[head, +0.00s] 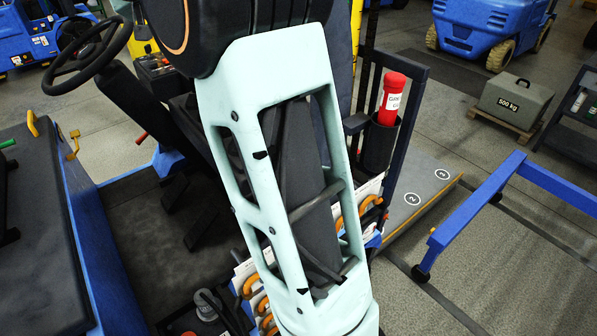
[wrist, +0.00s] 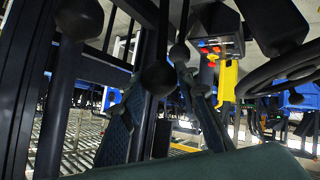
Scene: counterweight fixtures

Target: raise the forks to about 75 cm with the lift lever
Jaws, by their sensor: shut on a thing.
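In the wrist view my gripper (wrist: 162,80) has its two dark textured fingers on either side of a black ball knob (wrist: 157,78), shut on it. This looks like the knob of a lever; no label shows, so I cannot tell from the picture which lever it is. A second black knob (wrist: 180,53) is just beyond, to the right. A larger, nearer black knob (wrist: 78,18) on a dark shaft stands at the upper left. In the head view my arm covers the middle, and the gripper and levers being held are hidden. I cannot make out the forks or their height.
The steering wheel (head: 85,50) is at upper left; its rim (wrist: 265,72) is close by on the right in the wrist view. A button box (wrist: 213,45) hangs beyond the knobs. A red-topped canister (head: 393,92), a 500 kg block (head: 512,103) and a blue frame (head: 480,205) lie right.

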